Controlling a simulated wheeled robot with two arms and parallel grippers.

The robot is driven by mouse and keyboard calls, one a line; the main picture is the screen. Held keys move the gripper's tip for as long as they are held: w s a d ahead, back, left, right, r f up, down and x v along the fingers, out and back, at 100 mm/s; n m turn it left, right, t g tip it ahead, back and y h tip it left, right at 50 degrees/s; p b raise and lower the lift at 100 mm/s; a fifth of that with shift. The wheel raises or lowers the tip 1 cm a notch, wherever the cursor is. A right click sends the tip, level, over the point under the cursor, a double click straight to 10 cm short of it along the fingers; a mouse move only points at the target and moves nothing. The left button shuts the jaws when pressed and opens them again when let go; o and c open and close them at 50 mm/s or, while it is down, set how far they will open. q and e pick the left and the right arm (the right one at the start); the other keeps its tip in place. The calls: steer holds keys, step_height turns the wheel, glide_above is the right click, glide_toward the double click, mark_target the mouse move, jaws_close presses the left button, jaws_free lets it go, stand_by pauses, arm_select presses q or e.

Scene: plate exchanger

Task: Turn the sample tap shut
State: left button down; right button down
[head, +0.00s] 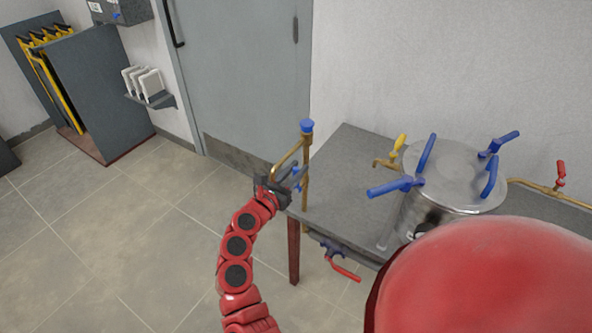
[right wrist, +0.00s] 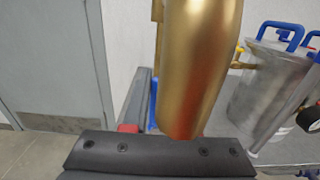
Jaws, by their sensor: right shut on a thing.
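My right gripper (head: 272,190) is at the left end of the grey bench, shut on the lower end of a slanting brass piece (head: 286,160). This piece joins an upright brass pipe with a blue cap (head: 307,126). In the right wrist view the brass piece (right wrist: 195,65) fills the middle, reaching down to the dark gripper body (right wrist: 160,155); the fingertips are hidden. A small brass tap with a yellow handle (head: 399,143) stands at the back of the bench. The frames do not show which fitting is the sample tap. My left gripper is not in view.
A steel vessel (head: 440,170) with several blue handles stands on the bench (head: 350,190). A red-handled valve (head: 560,173) is on the pipe at right. A red lever (head: 345,270) hangs below the bench edge. The floor (head: 130,240) to the left is clear.

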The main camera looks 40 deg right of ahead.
steer(key=shift+w+f+n+b, duration=0.25)
steer(key=shift+n+b, duration=0.15)
steer(key=shift+b, duration=0.4)
steer(key=w+a+f+n+b, duration=0.2)
steer(key=w+f+n, duration=0.5)
steer(key=n, duration=1)
steer(key=shift+a+f, duration=0.35)
steer(key=shift+a, duration=0.2)
steer(key=shift+n, duration=0.3)
steer(key=c, duration=0.7)
jaws_free()
